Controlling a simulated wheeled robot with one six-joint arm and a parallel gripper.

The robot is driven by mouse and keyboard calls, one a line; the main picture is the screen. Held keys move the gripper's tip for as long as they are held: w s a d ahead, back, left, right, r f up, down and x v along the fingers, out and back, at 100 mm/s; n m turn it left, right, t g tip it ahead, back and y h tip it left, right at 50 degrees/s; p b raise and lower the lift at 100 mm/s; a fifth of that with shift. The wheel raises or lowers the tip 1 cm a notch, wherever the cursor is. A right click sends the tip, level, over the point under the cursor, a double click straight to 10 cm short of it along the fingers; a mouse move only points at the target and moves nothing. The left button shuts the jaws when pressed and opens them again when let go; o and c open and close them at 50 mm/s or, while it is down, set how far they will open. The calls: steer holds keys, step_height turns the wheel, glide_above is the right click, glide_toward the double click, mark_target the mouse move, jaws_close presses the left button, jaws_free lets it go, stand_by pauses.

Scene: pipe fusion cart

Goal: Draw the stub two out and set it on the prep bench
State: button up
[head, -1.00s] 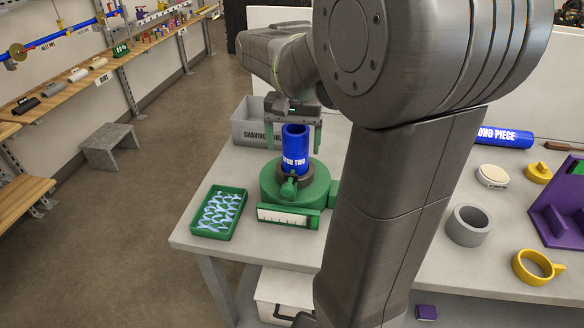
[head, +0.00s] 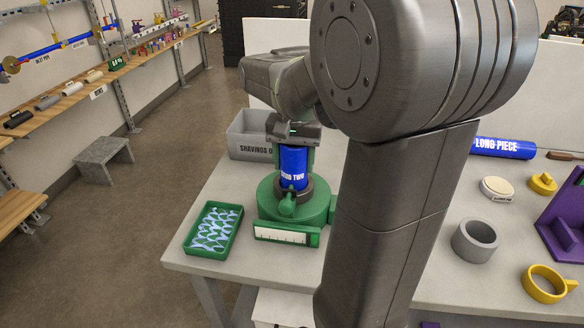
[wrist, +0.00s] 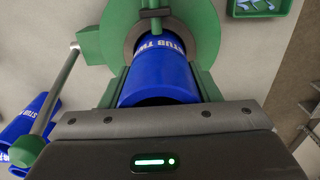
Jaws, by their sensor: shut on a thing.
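Stub two (head: 293,167) is a blue pipe piece with white lettering, upright in the dark collar of a round green fixture (head: 268,200) on the bench. My gripper (head: 292,150) is above the fixture with its fingers down, shut on stub two near its top. In the wrist view, stub two (wrist: 160,75) lies between the green fingers, its lower end still inside the fixture's ring. The grey-topped prep bench (head: 190,258) carries the fixture.
A green tray of pale blue wavy pieces (head: 237,236) is left of the fixture. A grey shavings bin (head: 240,143) stands behind. To the right are a blue long piece (head: 503,148), a grey ring (head: 474,241), a yellow ring (head: 545,292) and a purple bracket (head: 560,232).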

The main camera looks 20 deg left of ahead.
steer(key=shift+r+p, duration=3.3)
steer(key=shift+r, duration=0.25)
steer(key=shift+f, duration=0.1)
